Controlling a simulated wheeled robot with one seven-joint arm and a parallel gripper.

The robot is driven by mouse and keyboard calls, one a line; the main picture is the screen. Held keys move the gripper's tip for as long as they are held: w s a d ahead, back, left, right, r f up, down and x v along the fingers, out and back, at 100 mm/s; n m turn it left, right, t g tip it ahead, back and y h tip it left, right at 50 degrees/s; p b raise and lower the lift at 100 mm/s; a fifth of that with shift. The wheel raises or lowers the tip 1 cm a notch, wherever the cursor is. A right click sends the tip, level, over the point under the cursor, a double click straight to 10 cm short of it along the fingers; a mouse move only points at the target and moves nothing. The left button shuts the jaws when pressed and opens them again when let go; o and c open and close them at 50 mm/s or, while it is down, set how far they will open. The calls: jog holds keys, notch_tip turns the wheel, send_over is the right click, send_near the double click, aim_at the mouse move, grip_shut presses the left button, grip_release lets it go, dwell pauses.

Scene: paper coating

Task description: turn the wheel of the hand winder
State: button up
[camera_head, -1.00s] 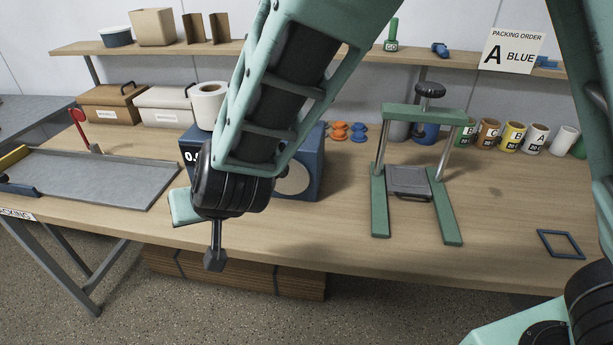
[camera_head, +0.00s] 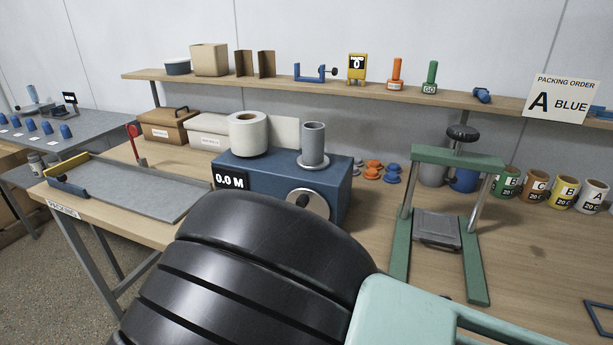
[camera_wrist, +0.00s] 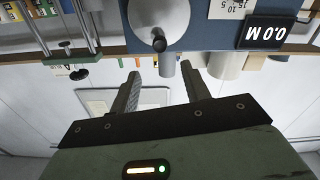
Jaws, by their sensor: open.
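The hand winder (camera_head: 262,184) is a blue box on the bench with a display reading 0.0 M. A white roll (camera_head: 248,134) and a grey upright post (camera_head: 313,143) stand on its top. Its pale round wheel (camera_head: 317,208) is on the front face, with a dark handle knob. In the wrist view, which is upside down, the wheel (camera_wrist: 158,14) and knob (camera_wrist: 159,44) are at the top centre. My gripper (camera_wrist: 162,82) is open and empty, its fingers pointing toward the winder, apart from the wheel. In the head view my black arm link hides the gripper.
A green press (camera_head: 457,158) stands right of the winder. A grey tray (camera_head: 135,190) lies to the left. Orange and blue pieces (camera_head: 374,167) and several labelled cups (camera_head: 535,188) are behind. A shelf (camera_head: 300,83) runs along the wall above.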

jog(key=p+x, duration=0.3)
jog(key=x, duration=1)
jog(key=shift+f, duration=0.1)
jog(key=c, duration=1)
